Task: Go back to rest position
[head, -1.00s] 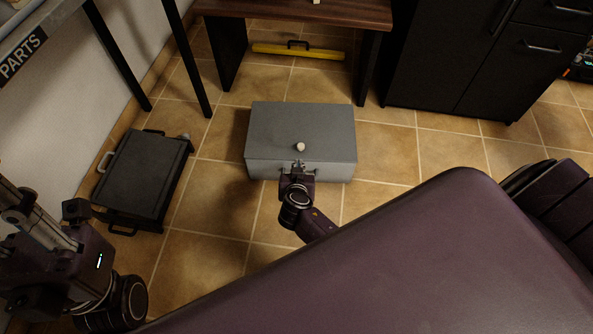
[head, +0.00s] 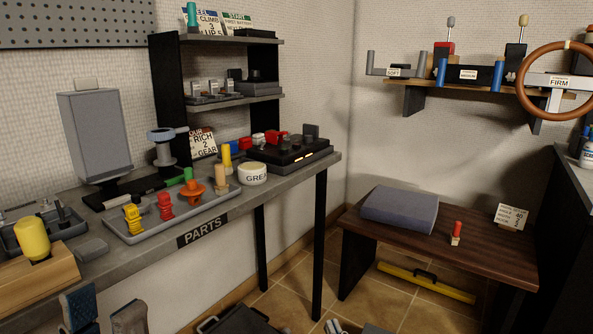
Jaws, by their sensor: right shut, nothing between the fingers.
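My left gripper (head: 104,312) is at the bottom left, in front of the parts bench. Its two fingers stand apart with nothing between them, so it is open. My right gripper (head: 334,326) shows only as small pale fingertips at the bottom edge, low over the floor. It is shut and empty. The rest of both arms is out of frame.
The grey parts bench (head: 264,214) with a tray (head: 127,236) and several parts runs along the left wall. A low brown table (head: 480,255) with a grey-blue case (head: 400,209) stands at right. A black case (head: 238,322) lies on the floor.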

